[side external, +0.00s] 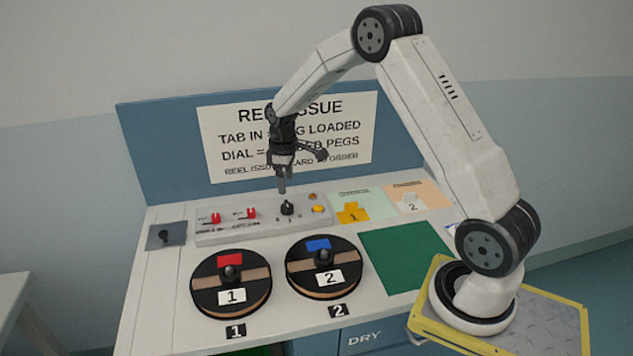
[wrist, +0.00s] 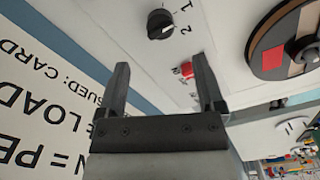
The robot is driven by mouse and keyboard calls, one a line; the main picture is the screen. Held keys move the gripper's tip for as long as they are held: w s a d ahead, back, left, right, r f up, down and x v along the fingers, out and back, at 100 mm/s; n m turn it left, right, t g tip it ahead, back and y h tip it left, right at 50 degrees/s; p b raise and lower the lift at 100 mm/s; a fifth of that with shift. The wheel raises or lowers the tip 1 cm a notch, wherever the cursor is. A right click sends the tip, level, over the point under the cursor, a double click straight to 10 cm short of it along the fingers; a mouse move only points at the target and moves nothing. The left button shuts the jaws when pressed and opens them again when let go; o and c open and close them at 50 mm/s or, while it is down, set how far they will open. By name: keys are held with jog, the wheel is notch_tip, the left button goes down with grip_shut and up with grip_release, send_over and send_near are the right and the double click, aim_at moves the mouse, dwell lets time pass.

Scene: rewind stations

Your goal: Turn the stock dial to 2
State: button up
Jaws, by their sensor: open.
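The stock dial (side external: 287,207) is a small black knob on the sloped light-grey panel. In the wrist view the dial (wrist: 160,23) shows a white mark, with printed 2 and 1 to its right; I cannot tell which number it points at. My gripper (side external: 281,188) points down just above the dial in the side view. In the wrist view my gripper (wrist: 161,66) has its two dark fingers apart with nothing held between them. The dial lies beyond the fingertips, and I see no contact.
Red switches (side external: 216,218) sit left of the dial on the panel (side external: 235,232). A sign (side external: 225,160) is behind. The green mat (side external: 405,258) is bare.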

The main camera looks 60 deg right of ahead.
aim_at(287, 203)
jog(key=shift+f, duration=3.85)
grip_shut()
jog(key=shift+m, duration=0.5)
jog(key=m, duration=0.9)
